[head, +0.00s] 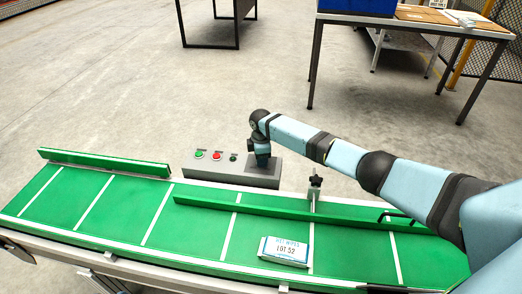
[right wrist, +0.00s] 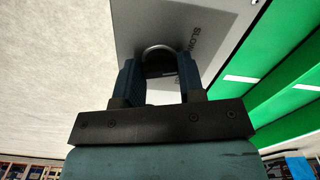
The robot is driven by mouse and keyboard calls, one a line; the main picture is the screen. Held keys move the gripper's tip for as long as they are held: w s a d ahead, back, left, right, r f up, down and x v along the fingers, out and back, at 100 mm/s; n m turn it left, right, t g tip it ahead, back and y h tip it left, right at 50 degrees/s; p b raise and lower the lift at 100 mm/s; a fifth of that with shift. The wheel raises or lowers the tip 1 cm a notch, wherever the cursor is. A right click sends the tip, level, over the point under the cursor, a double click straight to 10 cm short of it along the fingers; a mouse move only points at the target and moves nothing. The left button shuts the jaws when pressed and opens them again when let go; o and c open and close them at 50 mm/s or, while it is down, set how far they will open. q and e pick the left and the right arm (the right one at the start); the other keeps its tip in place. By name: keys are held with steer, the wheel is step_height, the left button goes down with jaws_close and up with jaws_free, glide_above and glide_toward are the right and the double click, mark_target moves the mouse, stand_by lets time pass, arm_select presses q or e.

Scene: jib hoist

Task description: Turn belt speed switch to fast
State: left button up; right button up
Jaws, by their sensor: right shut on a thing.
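The grey control box (head: 205,172) stands along the far side of the conveyor. On its top are a green button (head: 199,155), a red button (head: 216,156) and a small dark control (head: 234,157). My right gripper (head: 262,162) reaches down onto the right end of the box. My left gripper is not in view.
The green conveyor belt (head: 110,205) runs in front of the box, with green guide rails (head: 330,217). A wet wipes pack (head: 284,251) lies on the belt. A black clamp knob (head: 315,181) stands right of the box. Tables stand behind, across open floor.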

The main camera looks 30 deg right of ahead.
steer(key=m+p, duration=0.2)
steer(key=p, duration=0.1)
steer(key=shift+s+r+m, duration=0.1)
steer(key=shift+r+m, duration=0.1)
steer(key=shift+m, duration=0.2)
steer(key=shift+m+p, duration=0.4)
steer(key=shift+p, duration=0.15)
steer(key=m+p, duration=0.2)
steer(key=m, duration=0.1)
steer(key=shift+f+m+p, duration=0.1)
steer(key=shift+m+p, duration=0.2)
steer(key=shift+p, duration=0.05)
steer(key=m+p, duration=0.2)
steer(key=m, duration=0.2)
steer(key=shift+f, duration=0.15)
steer(key=shift+m, duration=0.6)
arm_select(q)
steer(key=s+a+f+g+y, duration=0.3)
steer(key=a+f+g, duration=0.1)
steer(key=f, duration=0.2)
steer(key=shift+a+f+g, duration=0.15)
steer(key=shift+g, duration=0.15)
arm_select(e)
steer(key=shift+m, duration=0.3)
steer(key=o, duration=0.9)
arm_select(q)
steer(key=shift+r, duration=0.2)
arm_select(e)
steer(key=shift+o, duration=0.2)
